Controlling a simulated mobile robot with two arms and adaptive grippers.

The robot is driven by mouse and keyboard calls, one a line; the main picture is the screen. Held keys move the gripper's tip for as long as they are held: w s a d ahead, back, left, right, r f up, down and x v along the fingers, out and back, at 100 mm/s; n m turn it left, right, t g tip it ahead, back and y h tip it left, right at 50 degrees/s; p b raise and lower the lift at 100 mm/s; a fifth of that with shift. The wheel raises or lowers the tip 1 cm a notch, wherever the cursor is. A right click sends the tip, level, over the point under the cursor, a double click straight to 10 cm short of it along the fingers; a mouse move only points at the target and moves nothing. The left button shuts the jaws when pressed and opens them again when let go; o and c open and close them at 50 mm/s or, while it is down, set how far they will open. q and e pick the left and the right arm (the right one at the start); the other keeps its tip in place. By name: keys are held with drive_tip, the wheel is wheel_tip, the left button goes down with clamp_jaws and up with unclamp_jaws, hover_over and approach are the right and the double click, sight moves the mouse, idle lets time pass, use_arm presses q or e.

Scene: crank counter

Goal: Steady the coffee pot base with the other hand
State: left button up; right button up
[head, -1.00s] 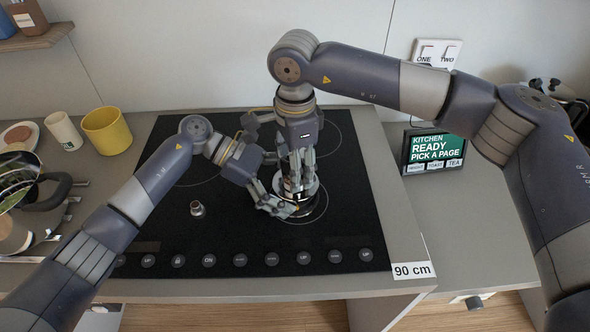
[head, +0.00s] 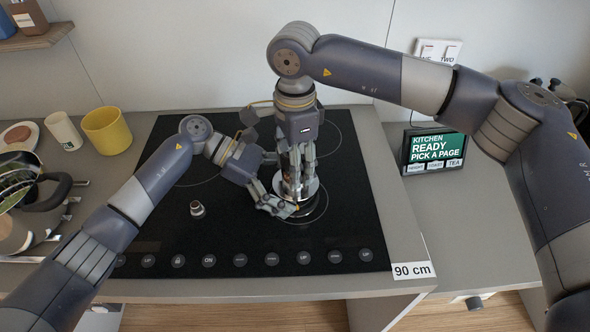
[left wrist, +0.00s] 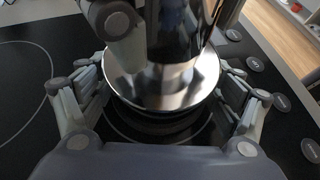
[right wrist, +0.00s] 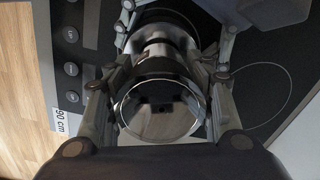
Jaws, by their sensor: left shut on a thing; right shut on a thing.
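The coffee pot is shiny metal and stands upright on the right part of the black cooktop. Its flared silver base (head: 311,188) is partly hidden by my grippers in the head view. In the left wrist view the base (left wrist: 160,88) sits between the fingers of my left gripper (left wrist: 163,102), which is shut on it low down, from the left. My right gripper (head: 297,186) points down from above and is shut on the pot's upper part (right wrist: 160,108), with a finger on each side in the right wrist view. The two grippers are very close together.
A small metal piece (head: 197,208) stands on the cooktop (head: 170,225) left of the pot. A yellow cup (head: 107,131), a white cup (head: 63,131) and a glass vessel are at the left. A display (head: 435,150) stands at the right.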

drive_tip(key=shift+r, duration=0.15)
drive_tip(key=shift+r, duration=2.15)
use_arm(q)
drive_tip(key=shift+f, duration=0.1)
use_arm(e)
drive_tip(key=shift+s+d+r, duration=0.5)
drive_tip(key=shift+d+r, duration=0.15)
drive_tip(key=shift+d, duration=0.6)
drive_tip(key=shift+s+d+r, duration=0.5)
drive_tip(key=shift+d+r, duration=0.2)
drive_tip(key=shift+d, duration=0.5)
drive_tip(key=shift+s+d+r, duration=0.5)
drive_tip(key=shift+d+r, duration=0.15)
drive_tip(key=shift+d, duration=0.6)
use_arm(q)
drive_tip(key=o, duration=1.5)
